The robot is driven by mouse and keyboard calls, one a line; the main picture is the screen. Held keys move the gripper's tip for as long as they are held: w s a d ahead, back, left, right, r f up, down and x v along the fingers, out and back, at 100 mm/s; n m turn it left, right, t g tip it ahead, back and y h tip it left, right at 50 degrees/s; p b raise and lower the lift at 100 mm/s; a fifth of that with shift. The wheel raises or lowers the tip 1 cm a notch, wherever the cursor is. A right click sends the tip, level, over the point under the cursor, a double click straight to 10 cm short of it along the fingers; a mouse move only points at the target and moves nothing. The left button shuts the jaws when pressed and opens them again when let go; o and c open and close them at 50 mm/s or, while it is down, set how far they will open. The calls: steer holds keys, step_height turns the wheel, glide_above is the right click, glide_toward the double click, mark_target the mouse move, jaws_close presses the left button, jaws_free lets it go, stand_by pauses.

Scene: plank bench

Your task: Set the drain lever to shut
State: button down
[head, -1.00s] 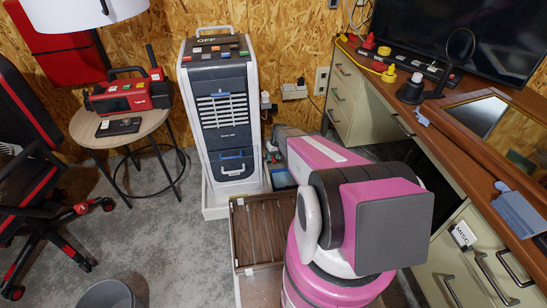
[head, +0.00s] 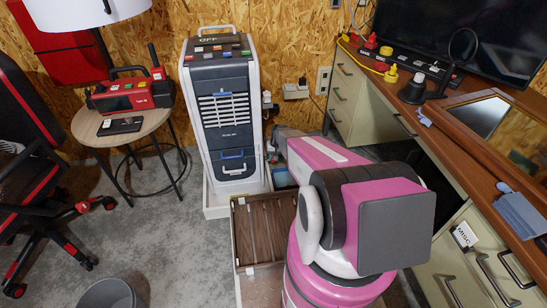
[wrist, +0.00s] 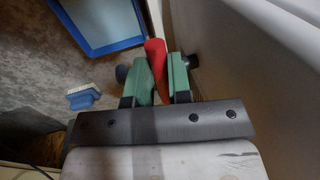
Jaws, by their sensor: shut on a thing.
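In the wrist view, my gripper (wrist: 161,78) has its green-padded fingers closed around a red lever (wrist: 155,52). The lever's upper end sticks out past the fingertips, and its lower part is hidden between the pads. A pale wall runs along the right of that view, close beside the fingers. In the head view, the tall white and dark grey cooler (head: 224,120) stands against the chipboard wall. My pink and grey arm reaches toward its right side. The gripper and the lever cannot be made out there. No shut marking on the lever is readable.
A blue-rimmed tray (wrist: 117,46) lies on the floor beyond my gripper, with a blue and white brush (wrist: 82,97) nearby. A brown slatted crate (head: 240,232) sits before the cooler. The desk (head: 470,145) stands right, a round side table (head: 150,122) left.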

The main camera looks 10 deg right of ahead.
steer(key=c, duration=1.1)
jaws_free()
steer(key=shift+o, duration=0.2)
step_height(320, 180, up, 11)
steer(key=d, duration=0.2)
steer(key=shift+f, duration=0.2)
steer(key=s+a+r+h, duration=0.1)
steer(key=s+r+h, duration=0.1)
steer(key=s+r, duration=1.8)
steer(key=shift+s+r, duration=0.3)
steer(key=shift+s, duration=0.75)
